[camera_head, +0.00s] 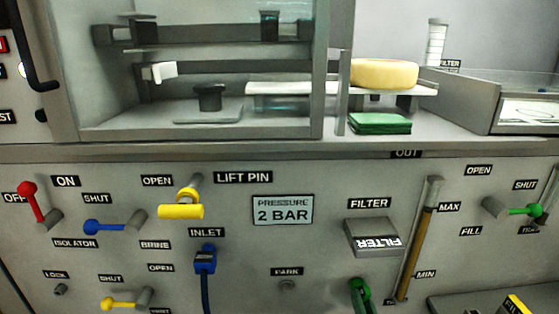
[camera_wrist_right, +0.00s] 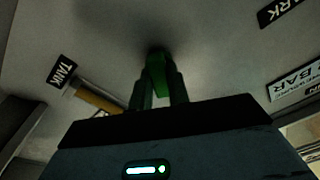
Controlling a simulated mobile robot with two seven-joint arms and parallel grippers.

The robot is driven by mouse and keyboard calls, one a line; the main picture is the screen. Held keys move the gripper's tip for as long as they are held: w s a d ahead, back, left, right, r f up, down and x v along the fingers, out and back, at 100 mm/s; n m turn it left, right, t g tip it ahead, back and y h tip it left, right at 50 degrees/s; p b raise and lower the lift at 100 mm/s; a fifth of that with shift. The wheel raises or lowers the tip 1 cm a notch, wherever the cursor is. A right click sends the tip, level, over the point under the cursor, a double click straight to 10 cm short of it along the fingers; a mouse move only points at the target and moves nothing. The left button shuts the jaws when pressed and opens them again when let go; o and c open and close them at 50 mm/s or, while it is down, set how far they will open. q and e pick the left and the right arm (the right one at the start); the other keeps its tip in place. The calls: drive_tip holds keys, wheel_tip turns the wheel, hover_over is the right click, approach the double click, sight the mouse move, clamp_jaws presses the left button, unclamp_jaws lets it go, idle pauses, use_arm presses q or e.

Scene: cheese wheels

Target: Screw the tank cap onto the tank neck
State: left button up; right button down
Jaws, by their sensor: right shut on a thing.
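A green piece, which I take to be the tank cap (camera_head: 358,291), shows against the panel at the bottom of the head view, below the FILTER box. In the right wrist view the green cap (camera_wrist_right: 158,72) is between the two fingers of my right gripper (camera_wrist_right: 158,98), which is shut on it, close to the panel. In the head view only the top of this spot shows; the rest is cut off. The tank neck is not visible apart from the cap, so I cannot tell how they meet. My left gripper is not in view.
A sight gauge (camera_head: 418,240) stands just right of the cap. The FILTER box (camera_head: 372,238) is above it. A blue plug with a hose (camera_head: 205,260) and a yellow handle (camera_head: 181,211) stick out further left. A cheese wheel (camera_head: 383,74) sits on the ledge above.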

idle(0.3)
drive_tip(key=c, duration=1.3)
unclamp_jaws()
drive_tip(key=shift+o, duration=0.2)
drive_tip(key=s+p, duration=0.1)
drive_tip(key=s, duration=0.6)
drive_tip(key=shift+s+d+f+p, duration=0.2)
drive_tip(key=shift+s+f+p, duration=0.1)
drive_tip(key=shift+s+f, duration=0.1)
drive_tip(key=shift+c, duration=0.3)
